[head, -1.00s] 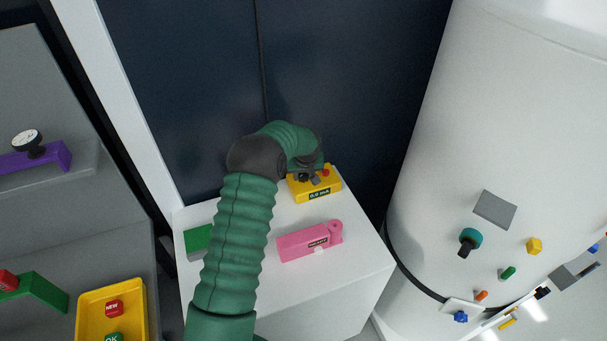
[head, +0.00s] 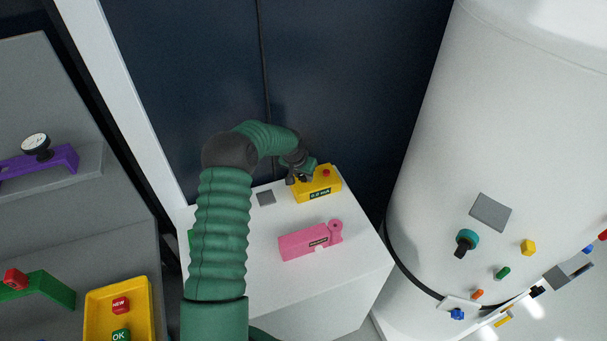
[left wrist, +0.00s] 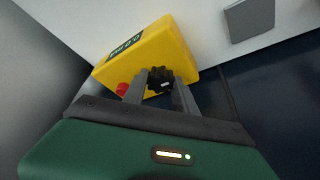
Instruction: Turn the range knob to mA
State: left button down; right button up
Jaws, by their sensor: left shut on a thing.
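The yellow meter box (head: 328,184) stands at the back of the white cabinet, with a red button (head: 326,171) on top and a dark display (head: 320,194) on its front. The display starts with 0.0; its unit is too small to read surely. My left gripper (head: 296,178) reaches the box's left side. In the left wrist view, its grey fingers (left wrist: 160,80) are shut on the black range knob (left wrist: 161,83), one on each side. A pale mark shows on the knob. The box (left wrist: 150,52) and its red button (left wrist: 122,89) lie beside the fingers. My right gripper is not in view.
A pink device (head: 305,242) lies in front of the box on the white cabinet top (head: 350,262). A grey square (head: 266,198) is left of the box. A large white tank (head: 520,120) stands right. A yellow tray (head: 146,312) is at lower left.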

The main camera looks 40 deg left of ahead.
pick_arm(q)
jog(key=shift+w, duration=0.1)
jog(key=c, duration=1.3)
grip_release()
jog(key=shift+c, duration=0.2)
jog(key=o, duration=0.3)
jog(key=shift+a, duration=0.1)
jog(key=shift+o, duration=0.2)
jog(key=b+v, duration=0.2)
jog(key=v, duration=1.4)
jog(key=shift+r, duration=0.2)
